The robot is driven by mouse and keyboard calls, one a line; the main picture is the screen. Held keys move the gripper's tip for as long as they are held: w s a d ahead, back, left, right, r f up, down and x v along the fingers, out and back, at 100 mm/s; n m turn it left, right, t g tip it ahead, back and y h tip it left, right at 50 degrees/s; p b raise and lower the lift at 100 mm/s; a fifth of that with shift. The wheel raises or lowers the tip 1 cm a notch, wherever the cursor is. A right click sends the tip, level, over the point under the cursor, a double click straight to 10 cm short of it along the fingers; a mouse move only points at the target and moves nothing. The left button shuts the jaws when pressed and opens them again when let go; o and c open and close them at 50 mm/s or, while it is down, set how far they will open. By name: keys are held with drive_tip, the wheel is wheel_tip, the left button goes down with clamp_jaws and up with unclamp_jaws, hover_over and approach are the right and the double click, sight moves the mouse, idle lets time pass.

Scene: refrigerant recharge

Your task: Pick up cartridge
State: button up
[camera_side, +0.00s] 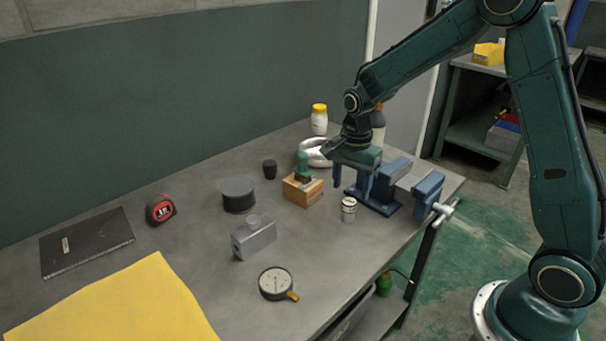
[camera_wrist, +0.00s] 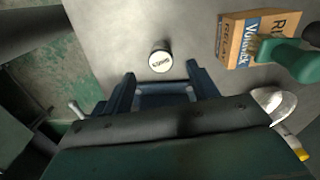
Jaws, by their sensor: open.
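A small, light-coloured cylindrical can (camera_side: 349,209), which looks like the cartridge, stands upright on the grey bench in front of the blue vise. My gripper (camera_side: 351,190) points down above the bench, close to the can and the vise. Its fingers are apart with nothing between them. In the wrist view the can top lies just ahead of the gap between my fingertips (camera_wrist: 160,74). Whether the fingers are directly over the can is hard to tell.
The vise (camera_side: 385,192) stands close on the right. A gauge (camera_side: 275,283) and grey metal block (camera_side: 254,236) lie front left.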

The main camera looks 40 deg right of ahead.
sight(349, 201)
drive_tip(key=shift+f, duration=1.2)
drive_tip(key=shift+f, duration=0.1)
drive_tip(key=shift+d+f, duration=0.1)
drive_tip(key=shift+f, duration=2.4)
drive_tip(key=c, duration=1.1)
drive_tip(key=shift+w+r, duration=0.1)
drive_tip(key=shift+r, duration=0.05)
wheel_tip(349, 201, up, 20)
drive_tip(key=shift+f, duration=0.1)
